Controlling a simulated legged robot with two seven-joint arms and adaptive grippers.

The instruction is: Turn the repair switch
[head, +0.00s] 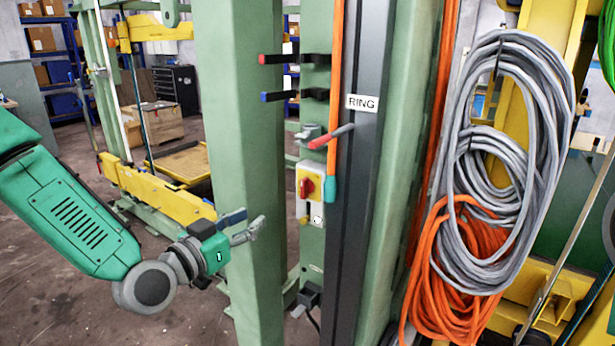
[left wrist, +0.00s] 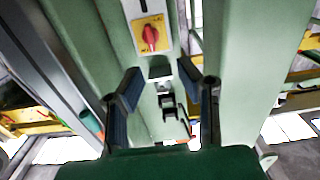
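The repair switch is a red rotary knob on a yellow plate (head: 306,186), set in a pale box on the green frame. In the left wrist view the red knob (left wrist: 151,38) stands tilted on its yellow plate, above and beyond my fingertips. My left gripper (head: 246,224) is open and empty in the head view, left of and lower than the switch, in front of the wide green post. In the left wrist view its two fingers (left wrist: 169,80) are spread apart with nothing between them. My right gripper is in neither view.
A wide green post (head: 240,120) stands left of the switch. A red-handled lever (head: 330,137) juts out above it, near the dark RING column (head: 360,170). Grey cable coils (head: 510,130) and orange cable (head: 455,285) hang at right. Open floor lies at lower left.

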